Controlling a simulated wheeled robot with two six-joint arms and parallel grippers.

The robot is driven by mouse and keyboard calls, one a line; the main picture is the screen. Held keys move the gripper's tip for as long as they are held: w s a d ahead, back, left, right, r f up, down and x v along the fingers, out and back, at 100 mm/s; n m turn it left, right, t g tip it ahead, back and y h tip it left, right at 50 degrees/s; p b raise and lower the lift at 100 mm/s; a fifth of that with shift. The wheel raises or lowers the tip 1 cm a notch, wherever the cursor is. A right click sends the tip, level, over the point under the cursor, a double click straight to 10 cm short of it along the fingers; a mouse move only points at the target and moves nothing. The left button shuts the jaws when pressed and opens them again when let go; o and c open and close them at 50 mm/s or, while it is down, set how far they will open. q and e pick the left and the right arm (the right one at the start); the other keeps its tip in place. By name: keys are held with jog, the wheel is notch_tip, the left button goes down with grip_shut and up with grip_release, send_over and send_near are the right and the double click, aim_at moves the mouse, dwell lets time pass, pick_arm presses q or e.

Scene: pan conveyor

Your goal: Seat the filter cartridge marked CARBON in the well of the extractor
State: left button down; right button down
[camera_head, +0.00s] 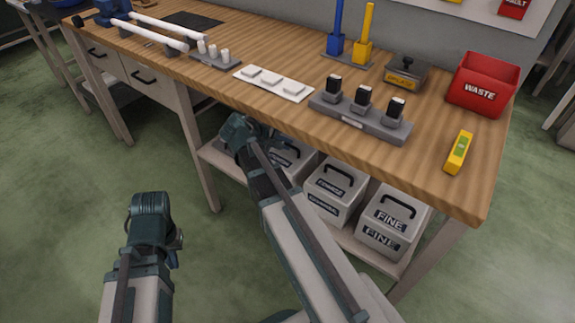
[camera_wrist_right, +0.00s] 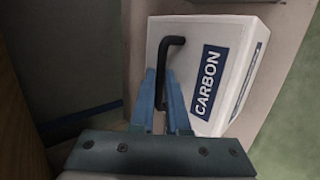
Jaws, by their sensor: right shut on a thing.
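The filter cartridge marked CARBON (camera_wrist_right: 232,50) is a white box with a dark blue label and a black bar handle (camera_wrist_right: 176,41), seen close in the right wrist view. My right gripper (camera_wrist_right: 168,88) is shut on that handle. In the head view my right gripper (camera_head: 243,132) reaches under the bench's front edge, and its fingers are hidden. A light box (camera_head: 298,164) there is partly covered by my right arm; its label is unreadable. My left gripper (camera_head: 150,205) hangs over the floor, its fingers hidden. I cannot make out the extractor's well.
Two more handled boxes stand on the lower shelf: a middle one (camera_head: 334,189) and one marked FINE (camera_head: 394,220). The wooden bench top (camera_head: 235,103) overhangs them. On it are a red WASTE bin (camera_head: 482,84), a grey holder (camera_head: 355,121) and a yellow level (camera_head: 459,153). Floor at left is clear.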

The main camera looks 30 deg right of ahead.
pick_arm(q)
jog(key=shift+r, duration=0.25)
pick_arm(e)
jog(key=shift+r, duration=0.25)
dwell(0.4)
